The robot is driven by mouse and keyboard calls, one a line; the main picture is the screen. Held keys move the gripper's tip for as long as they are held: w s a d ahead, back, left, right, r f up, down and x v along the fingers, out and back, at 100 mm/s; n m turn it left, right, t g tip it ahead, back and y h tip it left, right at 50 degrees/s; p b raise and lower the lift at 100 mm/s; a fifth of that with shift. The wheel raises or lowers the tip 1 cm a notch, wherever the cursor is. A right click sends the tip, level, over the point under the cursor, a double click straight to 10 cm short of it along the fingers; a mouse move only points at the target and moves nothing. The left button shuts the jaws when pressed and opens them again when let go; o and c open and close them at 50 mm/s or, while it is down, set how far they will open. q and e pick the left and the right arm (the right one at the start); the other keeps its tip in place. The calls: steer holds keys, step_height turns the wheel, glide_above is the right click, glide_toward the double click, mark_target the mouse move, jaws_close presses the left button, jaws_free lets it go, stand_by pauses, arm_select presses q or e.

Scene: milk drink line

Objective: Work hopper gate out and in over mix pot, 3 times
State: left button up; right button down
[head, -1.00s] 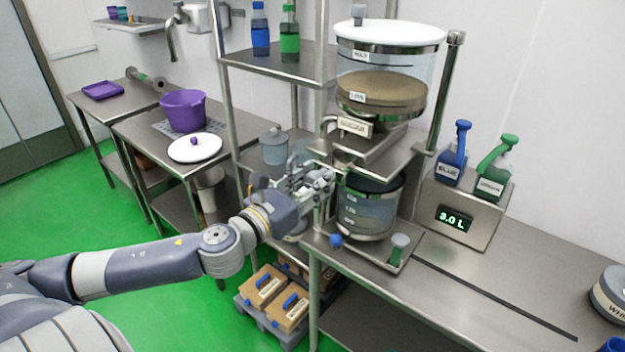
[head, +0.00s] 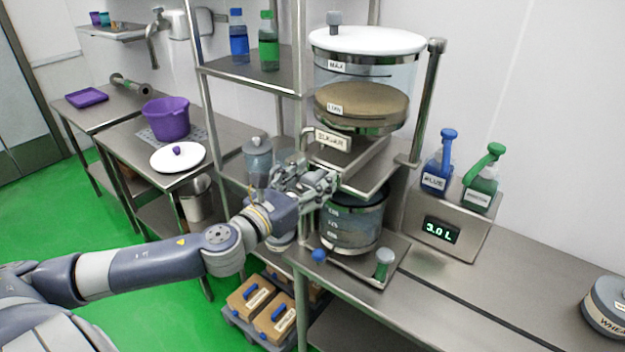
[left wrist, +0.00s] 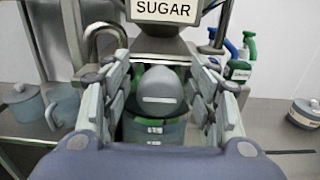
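The sugar hopper (head: 361,75), a clear drum with a white lid and tan contents, stands above the shelf edge. Its label reads SUGAR in the left wrist view. A flat metal gate housing (head: 375,170) sits under it. The clear mix pot (head: 355,222), with a dark rim, stands below. My left gripper (head: 325,182) is at the housing's front left, above the pot's rim. In the left wrist view its fingers (left wrist: 160,75) are spread either side of a grey rounded knob (left wrist: 160,92), with gaps visible. How far the gate is out is hidden. My right gripper is not in view.
A display (head: 441,229) reads 3.0 L, with blue (head: 438,170) and green (head: 483,180) bottles above it. A shelf post (head: 303,110) and a grey jug (head: 257,160) stand close to my left arm. The counter's right side is mostly clear.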

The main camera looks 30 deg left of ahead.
arm_select(q)
steer(key=shift+f, duration=0.15)
steer(key=shift+s+f, duration=0.15)
steer(key=shift+s, duration=0.4)
steer(key=s, duration=0.6)
steer(key=shift+s+a+r, duration=0.2)
steer(key=shift+s+a, duration=0.05)
steer(key=shift+a, duration=0.05)
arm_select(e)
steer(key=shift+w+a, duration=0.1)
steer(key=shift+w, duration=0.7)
arm_select(q)
steer(key=shift+o, duration=0.2)
steer(key=shift+d, duration=0.1)
